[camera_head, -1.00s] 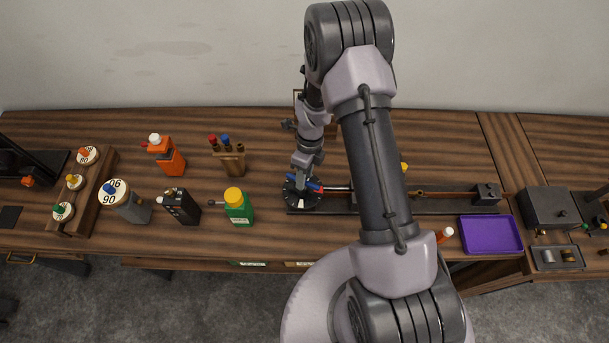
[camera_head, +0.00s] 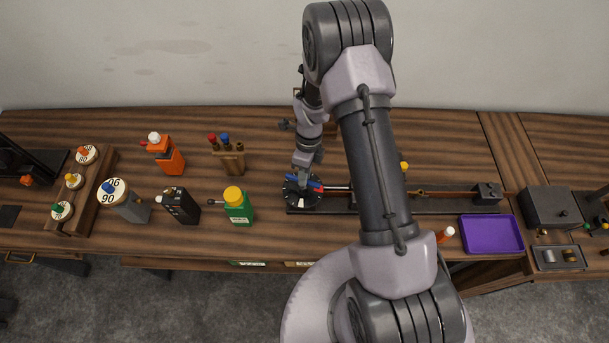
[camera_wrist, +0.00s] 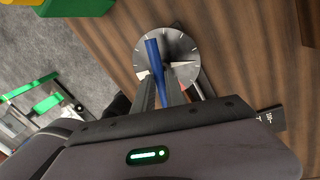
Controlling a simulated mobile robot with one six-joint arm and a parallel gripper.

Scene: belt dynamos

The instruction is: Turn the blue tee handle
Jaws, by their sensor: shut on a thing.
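The blue tee handle (camera_head: 315,184) stands over a round dark dial at the left end of a long rail on the bench. In the wrist view the blue bar (camera_wrist: 153,54) runs down across the grey dial (camera_wrist: 181,44) with tick marks and in between my fingers. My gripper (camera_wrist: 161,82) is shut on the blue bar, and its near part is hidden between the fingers. In the head view my gripper (camera_head: 303,175) is small over the dial, and its fingers are hard to make out.
A green bottle with a yellow cap (camera_head: 238,206) and a black box (camera_head: 179,206) stand left of the dial. A brown holder (camera_head: 231,163) stands behind them. The rail (camera_head: 440,205) and a purple tray (camera_head: 491,234) lie to the right. Bare bench lies behind the dial.

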